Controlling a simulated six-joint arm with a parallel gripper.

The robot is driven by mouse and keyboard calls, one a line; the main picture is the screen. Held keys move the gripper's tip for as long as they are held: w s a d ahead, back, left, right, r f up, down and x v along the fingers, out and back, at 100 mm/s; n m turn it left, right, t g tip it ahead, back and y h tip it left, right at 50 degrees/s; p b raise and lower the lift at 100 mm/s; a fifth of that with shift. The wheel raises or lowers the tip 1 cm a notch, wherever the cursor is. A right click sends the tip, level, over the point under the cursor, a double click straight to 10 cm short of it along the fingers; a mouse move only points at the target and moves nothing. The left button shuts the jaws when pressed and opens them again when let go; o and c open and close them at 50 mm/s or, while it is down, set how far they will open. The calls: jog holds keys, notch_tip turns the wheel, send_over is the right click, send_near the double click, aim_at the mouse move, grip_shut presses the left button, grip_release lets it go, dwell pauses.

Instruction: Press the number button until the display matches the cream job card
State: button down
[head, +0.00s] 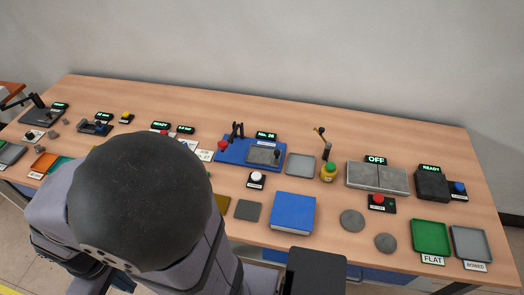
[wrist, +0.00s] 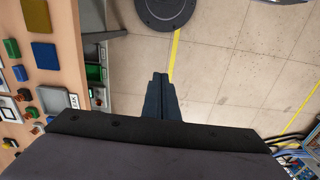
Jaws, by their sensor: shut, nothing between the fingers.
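My gripper (wrist: 160,76) shows in the wrist view, its two dark fingers together and empty. It hangs over the tiled floor, off the table edge, away from any button. In the head view a small green-lit display (head: 266,135) stands at the blue station and seems to read "No. 26". A white round button (head: 257,178) on a dark base with a label sits in front of that station; I cannot read the label. A pale card (head: 205,155) lies left of the blue station; its writing is too small to read.
My arm hides the table's left front. A blue block (head: 293,212), grey discs (head: 352,220), a green tray (head: 431,237) and a red button (head: 378,199) lie to the right. A yellow-green button (head: 328,172) stands beside a grey tray (head: 300,165).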

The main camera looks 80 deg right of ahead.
jog(key=s+d+f+m+g+y+p, duration=0.2)
jog(key=s+d+f+m+y+p, duration=0.15)
jog(key=s+d+m, duration=0.75)
jog(key=d+f+m+t+h, duration=0.1)
jog(key=d+f+m, duration=0.1)
jog(key=d, duration=0.3)
jog(key=w+d+f+m+t+h+p, duration=0.1)
jog(key=d+f+m, duration=0.2)
jog(key=d+m, duration=0.2)
jog(key=w+d+f+m+t+h+p, duration=0.1)
jog(key=d+f+m, duration=0.2)
jog(key=d, duration=0.3)
jog(key=shift+w+d+f, duration=0.15)
jog(key=shift+w, duration=0.1)
jog(key=d+m+h, duration=0.1)
jog(key=d, duration=0.2)
jog(key=s+d+r+m+h, duration=0.1)
jog(key=d+m+h, duration=0.1)
jog(key=d, duration=0.2)
jog(key=d+m+h, duration=0.1)
jog(key=d, duration=0.2)
jog(key=shift+s+d+r+m+g+h, duration=0.2)
jog(key=shift+d+m+g+h, duration=0.1)
jog(key=shift+d+g, duration=0.1)
jog(key=s+d+r+m+g+h, duration=0.4)
jog(key=s+d+r+m, duration=0.2)
jog(key=s+d, duration=0.1)
jog(key=shift+s+d+r, duration=0.2)
jog(key=shift+s+d, duration=0.1)
jog(key=shift+d, duration=0.35)
